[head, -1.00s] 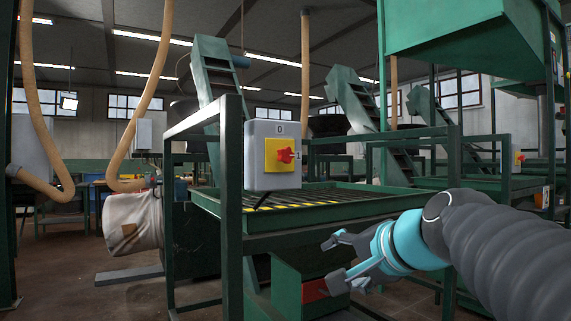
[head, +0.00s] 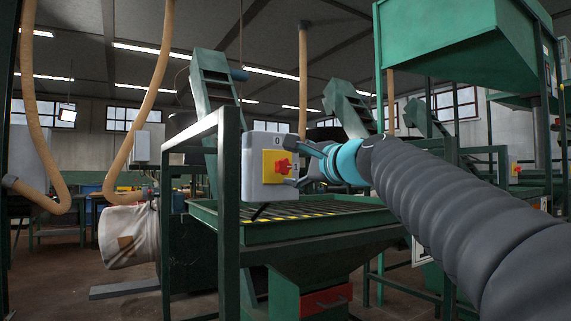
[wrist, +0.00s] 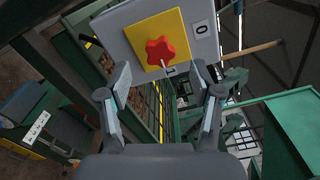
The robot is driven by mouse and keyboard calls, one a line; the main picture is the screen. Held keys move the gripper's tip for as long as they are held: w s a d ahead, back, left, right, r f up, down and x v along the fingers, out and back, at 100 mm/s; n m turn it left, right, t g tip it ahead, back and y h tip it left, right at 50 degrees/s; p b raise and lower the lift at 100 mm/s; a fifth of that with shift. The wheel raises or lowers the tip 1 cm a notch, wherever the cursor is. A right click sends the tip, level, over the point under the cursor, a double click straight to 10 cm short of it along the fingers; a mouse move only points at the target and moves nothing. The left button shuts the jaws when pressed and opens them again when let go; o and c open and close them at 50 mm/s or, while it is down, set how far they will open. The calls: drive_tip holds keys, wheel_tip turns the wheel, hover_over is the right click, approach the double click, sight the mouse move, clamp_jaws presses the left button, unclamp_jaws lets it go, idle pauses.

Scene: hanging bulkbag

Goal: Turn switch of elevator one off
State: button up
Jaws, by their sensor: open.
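The switch is a grey box (head: 262,185) with a yellow plate (head: 268,170) and a red knob (head: 283,166), mounted beside a green frame post. A "0" is printed above the plate and a "1" at its right; the knob's pointer is toward the "1". In the wrist view the red knob (wrist: 160,51) shows as a star shape, with its white pointer toward the lower edge and the "0" at the right. My gripper (head: 302,164) is open and empty at the right of the knob. In the wrist view its fingers (wrist: 162,74) are spread below the knob, apparently not touching it.
A green frame post (head: 229,210) stands just left of the box. A beige hose (head: 150,105) hangs at the left. Another yellow and red switch (head: 516,169) is far right.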

sight(284, 166)
drive_tip(key=p+x, duration=0.1)
drive_tip(key=x, duration=0.5)
drive_tip(key=shift+w+a, duration=0.15)
drive_tip(key=shift+a, duration=0.05)
drive_tip(key=c, duration=1.2)
